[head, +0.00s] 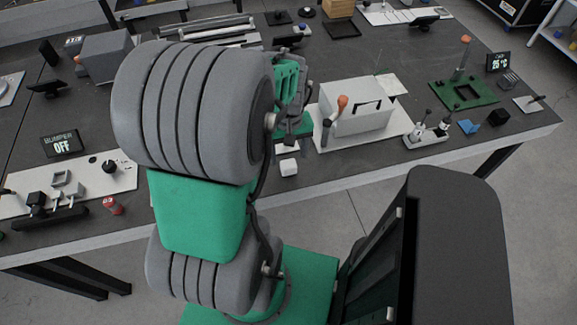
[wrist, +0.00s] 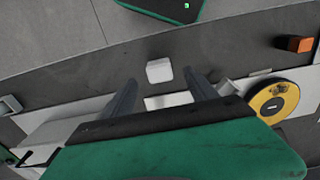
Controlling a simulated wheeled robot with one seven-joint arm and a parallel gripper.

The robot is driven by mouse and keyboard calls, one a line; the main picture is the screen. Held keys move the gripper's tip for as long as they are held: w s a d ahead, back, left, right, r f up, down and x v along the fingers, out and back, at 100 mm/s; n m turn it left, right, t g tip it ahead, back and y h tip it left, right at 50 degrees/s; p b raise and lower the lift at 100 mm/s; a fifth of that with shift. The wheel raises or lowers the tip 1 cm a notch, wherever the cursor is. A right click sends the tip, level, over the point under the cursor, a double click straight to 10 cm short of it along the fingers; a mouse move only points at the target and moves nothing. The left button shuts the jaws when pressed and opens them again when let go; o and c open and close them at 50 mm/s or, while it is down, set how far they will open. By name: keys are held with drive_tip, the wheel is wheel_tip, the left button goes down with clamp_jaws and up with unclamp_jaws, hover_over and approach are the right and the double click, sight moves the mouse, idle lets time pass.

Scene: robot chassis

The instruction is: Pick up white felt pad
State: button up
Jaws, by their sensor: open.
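A small white block with rounded edges (head: 288,167) sits on the dark table near its front edge; it also shows in the wrist view (wrist: 159,70). A flat white piece (wrist: 168,101) lies just beside it, partly hidden by my gripper body. I cannot tell for sure which of the two is the felt pad. My gripper (wrist: 160,77) is open and empty. In the wrist view its two dark fingers stand either side of the white pieces, with the block near the fingertips. In the head view my arm partly hides the gripper.
A light grey box (head: 353,110) on a white board with an orange-handled lever stands close to the right of my gripper. The table front right of the block is clear.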

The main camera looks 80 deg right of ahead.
sight(289, 163)
drive_tip(key=f, duration=0.6)
drive_tip(key=shift+d+p, duration=0.2)
drive_tip(key=shift+p, duration=0.1)
drive_tip(key=c, duration=1.4)
drive_tip(key=shift+c, duration=0.2)
drive_tip(key=shift+r, duration=0.35)
wheel_tip(289, 163, up, 3)
drive_tip(key=shift+d+f+b, duration=0.1)
drive_tip(key=shift+f+b, duration=0.1)
drive_tip(key=shift+b, duration=0.15)
drive_tip(key=s+a+r, duration=0.4)
drive_tip(key=a+r, duration=0.5)
drive_tip(key=a, duration=0.4)
drive_tip(key=shift+a+r, duration=0.35)
